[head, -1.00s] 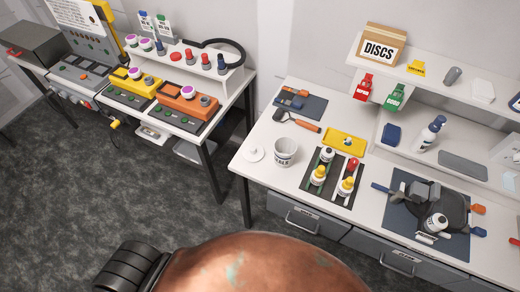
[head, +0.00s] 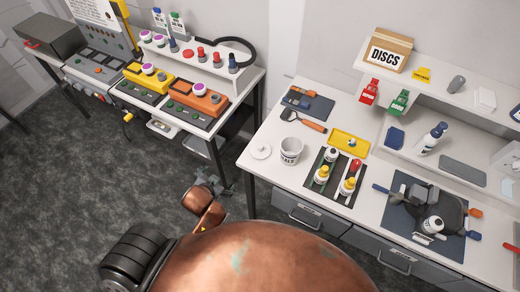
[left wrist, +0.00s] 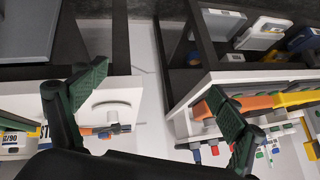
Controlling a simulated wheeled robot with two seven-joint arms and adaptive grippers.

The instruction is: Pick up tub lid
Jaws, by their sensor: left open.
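The tub lid (head: 261,151) is a small white disc with a knob, lying flat near the left end of the white bench. The white tub (head: 291,151) stands upright just right of it. My left gripper (head: 214,186) is in the gap between the two benches, below and left of the lid in the head view, apart from it. In the left wrist view its dark green fingers (left wrist: 160,95) are wide open with nothing between them. A pale round shape (left wrist: 112,108) beside the left finger appears to be the lid. My right gripper is not in view.
The left bench (head: 246,82) holds coloured devices. The bench legs and edges are close to my left gripper.

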